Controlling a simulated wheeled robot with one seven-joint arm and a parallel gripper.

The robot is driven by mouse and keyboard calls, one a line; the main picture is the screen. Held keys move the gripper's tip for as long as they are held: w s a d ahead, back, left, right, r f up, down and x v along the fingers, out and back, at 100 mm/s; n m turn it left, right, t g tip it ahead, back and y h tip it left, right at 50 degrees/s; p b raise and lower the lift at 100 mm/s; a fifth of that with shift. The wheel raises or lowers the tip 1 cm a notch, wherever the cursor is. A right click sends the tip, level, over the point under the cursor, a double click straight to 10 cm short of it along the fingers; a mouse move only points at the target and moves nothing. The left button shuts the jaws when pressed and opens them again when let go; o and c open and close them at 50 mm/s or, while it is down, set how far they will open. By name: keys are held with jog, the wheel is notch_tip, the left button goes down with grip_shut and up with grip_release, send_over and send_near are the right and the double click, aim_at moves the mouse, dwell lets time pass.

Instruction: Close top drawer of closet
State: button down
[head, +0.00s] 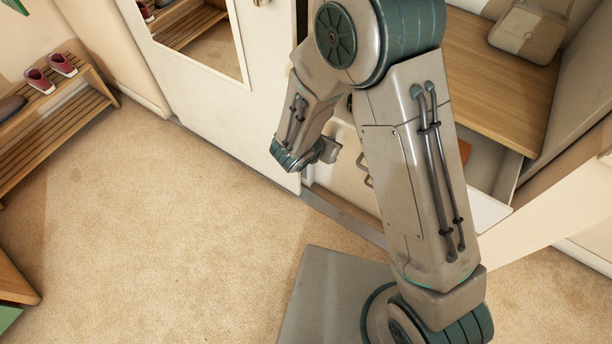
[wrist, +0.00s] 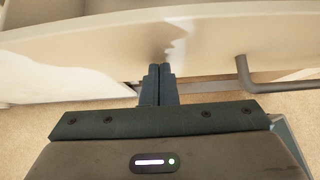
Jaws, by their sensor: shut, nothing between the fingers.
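The closet's top drawer (head: 489,210) is pulled out below the wooden shelf. Its grey interior (head: 490,160) shows to the right of my arm, and my arm hides much of the drawer. A pale front with a metal handle (head: 364,172) shows left of my forearm; the handle also appears at the right in the wrist view (wrist: 243,75). My gripper (head: 330,150) is near the left part of this front. In the wrist view, its shut, empty fingers (wrist: 159,70) point at the pale panel (wrist: 110,38). I cannot tell whether they touch it.
A white closet door with a mirror (head: 205,45) stands left of my gripper. A bag (head: 528,33) sits on the closet's wooden shelf (head: 500,75). A slatted shoe rack (head: 50,130) with red shoes (head: 62,65) is at the far left. The carpet (head: 180,230) between is clear.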

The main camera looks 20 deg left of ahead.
jog(key=w+d, duration=0.1)
jog(key=w, duration=0.4)
jog(key=w+d+b, duration=0.1)
jog(key=w+d, duration=0.1)
jog(key=w, duration=0.4)
jog(key=w+d+b, duration=0.1)
jog(key=w+d, duration=0.1)
jog(key=w, duration=0.3)
jog(key=shift+w+d, duration=0.15)
jog(key=shift+w, duration=0.2)
jog(key=shift+w+r, duration=0.1)
jog(key=shift+w, duration=0.15)
jog(key=shift+w+d+r, duration=0.1)
jog(key=shift+d, duration=0.05)
jog(key=shift+b, duration=0.35)
jog(key=shift+s, duration=0.25)
jog(key=s, duration=0.2)
jog(key=s+a+b, duration=0.1)
jog(key=shift+f, duration=0.25)
jog(key=p+v, duration=0.1)
jog(key=v, duration=1)
jog(key=shift+a+f, duration=0.15)
jog(key=shift+f, duration=0.1)
